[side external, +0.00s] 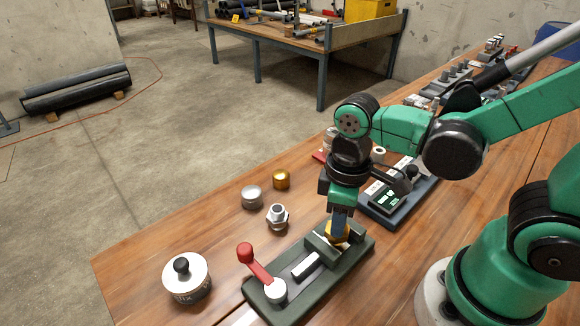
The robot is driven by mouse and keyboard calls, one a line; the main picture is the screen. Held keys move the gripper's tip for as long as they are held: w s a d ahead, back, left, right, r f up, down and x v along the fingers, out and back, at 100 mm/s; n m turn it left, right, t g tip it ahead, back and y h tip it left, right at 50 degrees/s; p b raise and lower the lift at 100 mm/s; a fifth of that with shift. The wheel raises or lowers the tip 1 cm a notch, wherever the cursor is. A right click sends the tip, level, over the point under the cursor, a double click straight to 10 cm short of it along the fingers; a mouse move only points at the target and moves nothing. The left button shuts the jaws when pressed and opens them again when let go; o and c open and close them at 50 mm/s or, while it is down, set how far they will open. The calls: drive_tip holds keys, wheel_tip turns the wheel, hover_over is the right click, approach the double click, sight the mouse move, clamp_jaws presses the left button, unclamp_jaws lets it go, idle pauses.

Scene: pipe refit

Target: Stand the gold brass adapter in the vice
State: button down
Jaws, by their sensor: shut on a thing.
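My gripper (338,236) points straight down over the dark green vice (260,305), at the end away from its red-knobbed lever (246,253). It is shut on a gold piece, the brass adapter (345,237), of which only small parts show around the fingers. The adapter is at the vice's jaws (322,245). The fingers and jaws hide most of it, so I cannot tell whether it touches the vice floor or whether the jaws grip it.
A gold cap (281,180), a silver cap (251,197) and a steel hex fitting (277,217) stand left of the vice. A round tin with a black knob (186,277) is at front left. A dark device (385,205) lies behind my gripper. The wooden bench (150,240) is clear at far left.

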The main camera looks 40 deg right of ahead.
drive_tip(key=shift+f, duration=0.45)
idle(0.6)
drive_tip(key=shift+c, duration=2.1)
unclamp_jaws()
drive_tip(key=shift+r, duration=3.5)
drive_tip(key=w+d+r+m+t, duration=0.1)
drive_tip(key=w+d+m+t, duration=0.4)
drive_tip(key=m+t, duration=0.1)
drive_tip(key=shift+r+t, duration=0.25)
drive_tip(key=shift+t, duration=0.35)
